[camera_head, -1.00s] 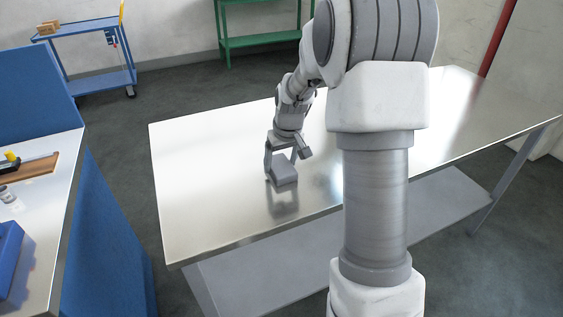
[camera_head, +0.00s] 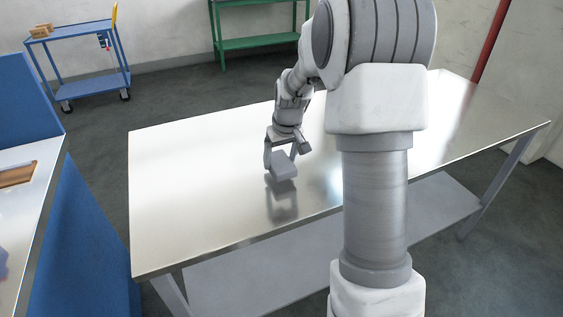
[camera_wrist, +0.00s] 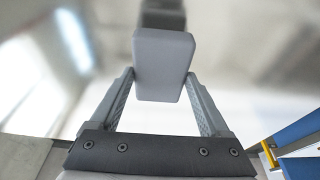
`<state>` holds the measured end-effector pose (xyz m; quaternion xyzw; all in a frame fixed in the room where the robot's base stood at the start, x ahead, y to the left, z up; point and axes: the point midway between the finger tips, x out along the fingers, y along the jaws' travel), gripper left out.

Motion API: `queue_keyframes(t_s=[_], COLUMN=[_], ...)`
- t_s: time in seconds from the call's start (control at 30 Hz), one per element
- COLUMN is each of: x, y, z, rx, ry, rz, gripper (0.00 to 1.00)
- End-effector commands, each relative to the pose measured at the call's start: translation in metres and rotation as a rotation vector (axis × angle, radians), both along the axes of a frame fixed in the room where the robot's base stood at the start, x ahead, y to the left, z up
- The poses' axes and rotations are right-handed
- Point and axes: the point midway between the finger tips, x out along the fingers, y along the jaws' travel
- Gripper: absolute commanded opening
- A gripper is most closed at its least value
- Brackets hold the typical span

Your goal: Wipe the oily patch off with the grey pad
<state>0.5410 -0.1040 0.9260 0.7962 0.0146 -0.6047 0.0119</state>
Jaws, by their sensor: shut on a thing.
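My gripper (camera_head: 281,159) is shut on the grey pad (camera_head: 284,168) and holds it a little above the shiny metal table (camera_head: 180,190). The pad is a flat grey block, tilted in the head view, with its dark reflection on the table below it. In the wrist view the pad (camera_wrist: 163,65) sits between my two fingers, and a dark reflection shows beyond it. I cannot make out the oily patch on the tabletop; glare and reflections cover much of it, and my arm hides part of it.
A blue-sided bench (camera_head: 85,240) stands at the left, with a gap of floor before the table. A blue trolley (camera_head: 85,87) and green shelf (camera_head: 258,42) stand at the back. The visible tabletop left of my gripper looks clear of objects.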

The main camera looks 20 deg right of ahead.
Motion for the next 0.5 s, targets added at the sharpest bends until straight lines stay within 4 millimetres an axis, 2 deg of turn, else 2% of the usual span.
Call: queue_keyframes(t_s=[0.5], x=[0.003], y=[0.008], z=[0.050], rx=[0.001], ry=[0.001], rz=[0.001], gripper=[0.28])
